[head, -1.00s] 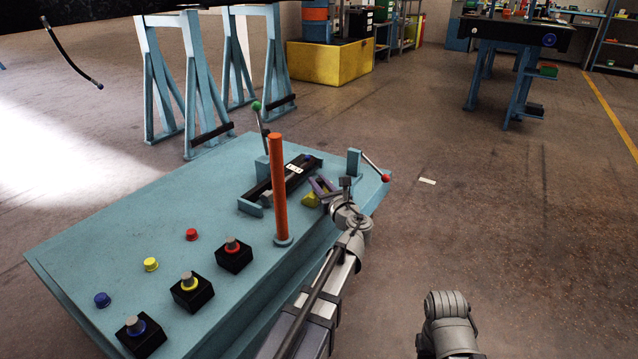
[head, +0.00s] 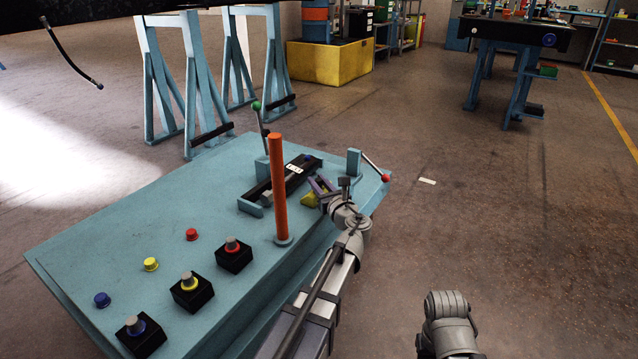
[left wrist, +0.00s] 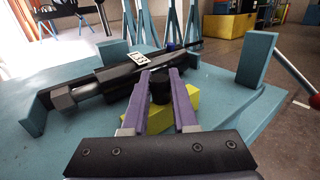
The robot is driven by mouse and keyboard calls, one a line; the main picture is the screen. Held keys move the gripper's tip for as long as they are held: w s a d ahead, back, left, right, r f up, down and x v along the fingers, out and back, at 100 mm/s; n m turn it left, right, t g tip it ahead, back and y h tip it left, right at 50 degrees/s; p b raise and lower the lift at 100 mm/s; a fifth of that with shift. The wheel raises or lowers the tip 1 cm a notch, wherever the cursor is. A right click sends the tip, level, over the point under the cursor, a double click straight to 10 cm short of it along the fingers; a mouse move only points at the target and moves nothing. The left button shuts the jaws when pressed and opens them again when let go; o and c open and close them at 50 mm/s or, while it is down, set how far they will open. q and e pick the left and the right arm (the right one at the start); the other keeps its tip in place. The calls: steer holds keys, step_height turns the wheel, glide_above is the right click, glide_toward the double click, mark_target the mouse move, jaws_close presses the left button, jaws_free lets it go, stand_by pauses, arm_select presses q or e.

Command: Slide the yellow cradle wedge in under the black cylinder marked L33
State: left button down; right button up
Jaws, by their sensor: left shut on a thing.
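The black cylinder (head: 276,184) lies on the blue-green bench with a white label on it; it crosses the left wrist view (left wrist: 112,79) diagonally. The yellow cradle wedge (head: 308,202) is on the near side of the cylinder, close to it. In the left wrist view the wedge (left wrist: 185,108) shows behind and between my purple fingers, with a black knob (left wrist: 160,88) on top. My left gripper (head: 322,187) is shut on this knob. Whether the wedge touches the cylinder is hidden by the fingers. My right gripper is out of view.
An orange post (head: 278,190) stands close left of my left gripper. A red-tipped lever (head: 376,169) and an upright blue-green block (head: 353,163) are to the right. A green-tipped lever (head: 260,116) stands behind. Black button boxes (head: 192,292) occupy the near left.

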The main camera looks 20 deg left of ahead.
arm_select(q)
steer(key=shift+w+a, duration=0.15)
steer(key=shift+a, duration=1.1)
steer(key=c, duration=0.7)
jaws_free()
steer(key=shift+v, duration=3.95)
